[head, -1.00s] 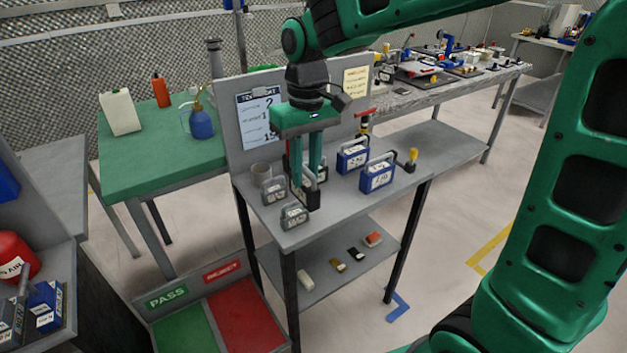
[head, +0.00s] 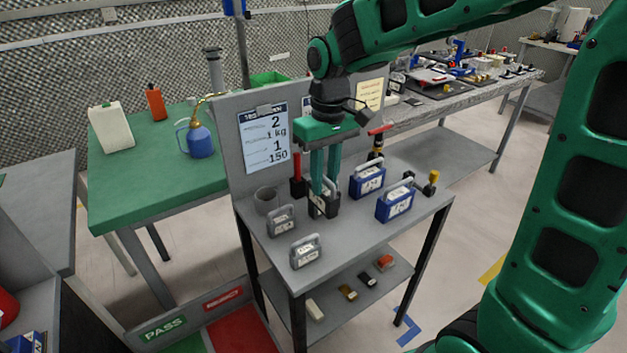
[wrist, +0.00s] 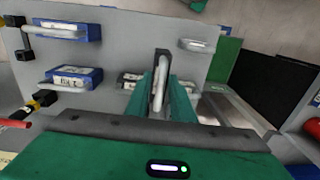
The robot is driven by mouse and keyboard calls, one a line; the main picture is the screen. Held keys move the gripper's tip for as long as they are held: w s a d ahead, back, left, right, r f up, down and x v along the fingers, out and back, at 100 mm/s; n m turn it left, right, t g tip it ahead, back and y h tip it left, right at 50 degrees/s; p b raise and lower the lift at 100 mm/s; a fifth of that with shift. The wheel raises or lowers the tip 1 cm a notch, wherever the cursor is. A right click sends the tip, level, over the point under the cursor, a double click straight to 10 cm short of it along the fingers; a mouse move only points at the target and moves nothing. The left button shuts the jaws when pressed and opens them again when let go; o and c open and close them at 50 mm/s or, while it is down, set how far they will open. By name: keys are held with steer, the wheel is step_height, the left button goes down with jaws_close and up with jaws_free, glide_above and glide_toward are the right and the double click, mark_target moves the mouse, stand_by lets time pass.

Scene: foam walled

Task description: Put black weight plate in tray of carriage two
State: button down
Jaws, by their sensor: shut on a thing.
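My gripper (head: 324,190) is above the grey shelf top, its green fingers pointing down. In the wrist view the fingers are shut on a narrow, upright dark piece with a pale loop handle, which I take as the black weight plate (wrist: 160,80). In the head view it is mostly hidden by the fingers and blends with a labelled weight by the fingertips; I cannot tell whether it touches the shelf. Several devices stand on the far grey bench (head: 440,120); I cannot tell which is carriage two or see its tray clearly.
Grey weights stand at the shelf's left (head: 280,221) and front (head: 306,252). Blue weights stand right of the gripper (head: 368,181) and nearer the edge (head: 395,204).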

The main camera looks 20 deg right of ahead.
steer(key=shift+w+d+f, duration=0.15)
steer(key=shift+d+f, duration=1.05)
steer(key=shift+f, duration=0.2)
steer(key=shift+w+d+f, duration=0.15)
steer(key=shift+d+f, duration=1.05)
steer(key=shift+f, duration=0.2)
steer(key=shift+w+d+f, duration=0.15)
steer(key=shift+d+f, duration=1.05)
steer(key=shift+f, duration=0.2)
steer(key=c, duration=1.5)
jaws_free()
steer(key=shift+f, duration=0.1)
steer(key=shift+c, duration=0.2)
step_height(320, 180, up, 12)
steer(key=shift+d, duration=0.25)
